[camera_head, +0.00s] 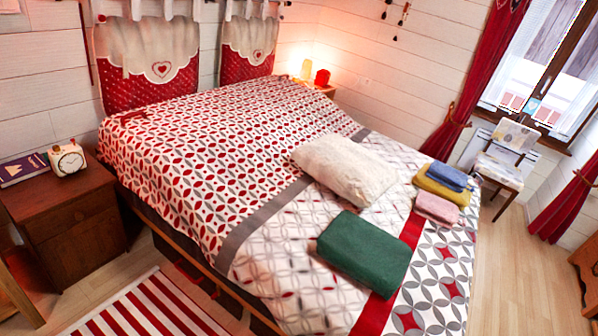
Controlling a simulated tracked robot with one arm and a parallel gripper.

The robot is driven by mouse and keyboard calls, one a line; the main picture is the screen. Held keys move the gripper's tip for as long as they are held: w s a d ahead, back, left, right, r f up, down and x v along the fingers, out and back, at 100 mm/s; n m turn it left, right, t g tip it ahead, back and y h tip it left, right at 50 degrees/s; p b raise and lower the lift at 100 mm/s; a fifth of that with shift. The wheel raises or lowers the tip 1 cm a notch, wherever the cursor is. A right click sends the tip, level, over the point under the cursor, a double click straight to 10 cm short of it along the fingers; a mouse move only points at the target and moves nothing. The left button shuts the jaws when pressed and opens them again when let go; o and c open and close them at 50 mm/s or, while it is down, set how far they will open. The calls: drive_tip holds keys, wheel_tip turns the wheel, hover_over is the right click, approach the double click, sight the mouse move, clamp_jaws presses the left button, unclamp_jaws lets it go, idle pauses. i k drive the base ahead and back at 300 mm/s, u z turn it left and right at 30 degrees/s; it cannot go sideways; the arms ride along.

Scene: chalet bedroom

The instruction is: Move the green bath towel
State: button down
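The green bath towel (365,252) lies folded flat on the bed (262,143), near its foot end and close to the near edge. It partly covers the red stripe of the bedspread. Nothing lies on top of it. No part of my gripper shows in this view, so I cannot see whether it is open or shut.
A white pillow (343,168) lies behind the towel. Blue (446,176), yellow (441,191) and pink (437,208) folded cloths lie right of it. A nightstand (62,215) with a clock (67,158) stands left. A striped rug (150,308) covers the near floor. Bare floor (519,270) lies right.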

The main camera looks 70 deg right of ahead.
sight(376, 259)
drive_tip(key=z, duration=0.05)
drive_tip(key=i, duration=2.4)
drive_tip(key=z, duration=3.5)
drive_tip(key=i, duration=1)
